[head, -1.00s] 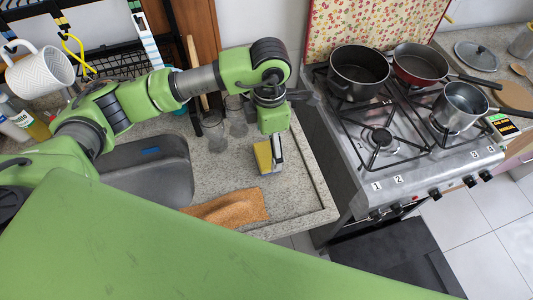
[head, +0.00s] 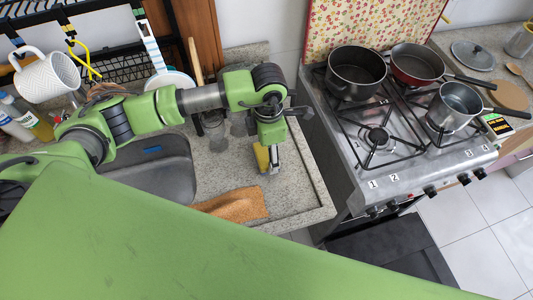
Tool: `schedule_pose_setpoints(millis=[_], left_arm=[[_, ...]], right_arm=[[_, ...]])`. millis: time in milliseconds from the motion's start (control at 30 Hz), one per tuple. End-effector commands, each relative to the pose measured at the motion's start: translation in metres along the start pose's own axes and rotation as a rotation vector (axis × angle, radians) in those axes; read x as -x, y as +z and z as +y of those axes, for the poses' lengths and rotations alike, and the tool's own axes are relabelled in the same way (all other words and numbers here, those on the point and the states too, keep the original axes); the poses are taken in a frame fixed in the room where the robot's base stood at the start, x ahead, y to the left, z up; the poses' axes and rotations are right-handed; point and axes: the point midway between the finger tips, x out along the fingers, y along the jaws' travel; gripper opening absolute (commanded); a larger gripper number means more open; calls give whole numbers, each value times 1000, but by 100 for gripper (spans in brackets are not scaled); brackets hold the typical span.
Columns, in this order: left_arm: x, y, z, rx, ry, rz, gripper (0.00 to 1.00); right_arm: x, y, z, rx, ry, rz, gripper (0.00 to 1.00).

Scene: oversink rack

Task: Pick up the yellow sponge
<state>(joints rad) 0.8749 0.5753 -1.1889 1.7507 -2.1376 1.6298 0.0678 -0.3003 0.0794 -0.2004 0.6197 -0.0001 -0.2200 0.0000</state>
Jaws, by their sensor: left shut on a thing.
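The yellow sponge (head: 262,158) is at the right end of the granite sink counter, below the end of my left arm. My left gripper (head: 270,165) points down and is shut on the sponge. Only part of the sponge shows, beside the grey finger; the rest is hidden by the gripper. I cannot tell whether the sponge touches the counter. My right gripper is not in the view.
An orange-brown cloth (head: 238,206) lies in front of the gripper on the counter (head: 290,205). Clear glasses (head: 217,138) stand behind left. The dark sink (head: 150,170) is left. A stove (head: 430,160) with pans stands right, across a gap.

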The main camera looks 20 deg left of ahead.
Motion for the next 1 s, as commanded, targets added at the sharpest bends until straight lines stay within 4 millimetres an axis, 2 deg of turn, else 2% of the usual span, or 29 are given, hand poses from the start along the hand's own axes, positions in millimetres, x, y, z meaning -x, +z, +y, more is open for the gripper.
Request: schedule_pose_setpoints(millis=[233,400,467,667,800,1000], left_arm=[[8,1,1,1,1,-1,49],[31,1,1,-1,4,-4,49],[39,-3,-8,-5,2,-4,49],[86,-20,-44,-8,6,-7,49],[102,-36,-77,-8,3,-5,49],[120,-53,-109,-5,4,-3,49]], right_arm=[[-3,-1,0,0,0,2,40],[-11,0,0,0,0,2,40],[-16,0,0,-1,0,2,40],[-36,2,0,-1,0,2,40],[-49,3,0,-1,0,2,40],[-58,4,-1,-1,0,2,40]])
